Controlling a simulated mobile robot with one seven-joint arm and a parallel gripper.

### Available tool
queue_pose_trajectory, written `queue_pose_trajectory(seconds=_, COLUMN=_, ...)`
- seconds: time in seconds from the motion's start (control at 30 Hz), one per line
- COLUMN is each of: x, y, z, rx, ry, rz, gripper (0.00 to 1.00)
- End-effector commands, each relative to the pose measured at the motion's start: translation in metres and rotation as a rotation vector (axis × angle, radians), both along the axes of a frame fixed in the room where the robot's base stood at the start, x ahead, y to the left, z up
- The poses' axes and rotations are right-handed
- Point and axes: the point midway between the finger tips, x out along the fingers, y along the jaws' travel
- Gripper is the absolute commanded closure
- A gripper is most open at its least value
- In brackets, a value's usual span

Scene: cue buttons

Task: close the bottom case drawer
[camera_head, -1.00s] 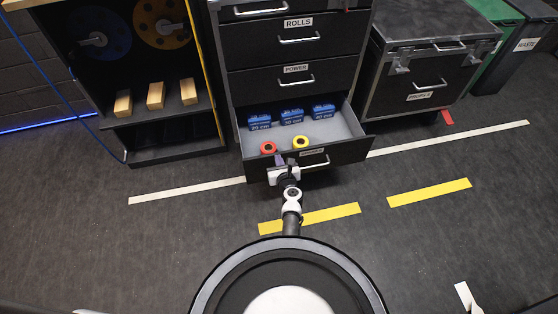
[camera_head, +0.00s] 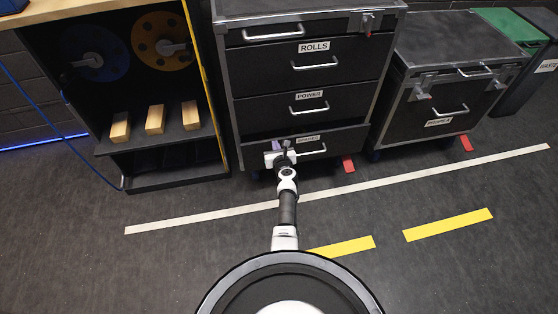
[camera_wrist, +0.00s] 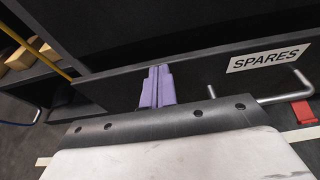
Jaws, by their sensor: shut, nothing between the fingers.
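The bottom case drawer (camera_head: 350,138), labelled SPARES, is almost flush with the dark case (camera_head: 235,95). A dark strip shows above its front, and its inside is hidden. Its front also fills the middle of the wrist view (camera_wrist: 205,82), with the bar handle (camera_wrist: 262,97) at right below the label. My gripper (camera_head: 278,147) is shut and empty, with its purple fingertips against or very near the drawer front, left of the handle. In the wrist view the fingertips (camera_wrist: 157,82) point at the front; I cannot tell for sure whether they touch.
A shelf unit (camera_head: 165,180) with wooden blocks and reels stands left of the case. A smaller wheeled case (camera_head: 435,95) stands at right, with bins beyond. Red wheel pedals (camera_head: 348,164) stick out at floor level. The taped floor in front is clear.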

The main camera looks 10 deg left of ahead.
Motion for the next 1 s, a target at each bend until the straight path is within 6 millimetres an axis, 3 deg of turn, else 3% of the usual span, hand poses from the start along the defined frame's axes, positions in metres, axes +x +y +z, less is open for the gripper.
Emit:
queue_pose_trajectory(seconds=0.1, x=0.021, y=0.007, z=-0.002, rx=0.001, ry=-0.003, rz=0.001, gripper=1.0)
queue_pose_trajectory(seconds=0.33, x=0.042, y=0.014, z=-0.001, rx=0.002, ry=-0.001, rz=0.001, gripper=1.0)
queue_pose_trajectory(seconds=1.0, x=0.05, y=0.015, z=0.005, rx=0.002, ry=-0.008, rz=-0.003, gripper=1.0)
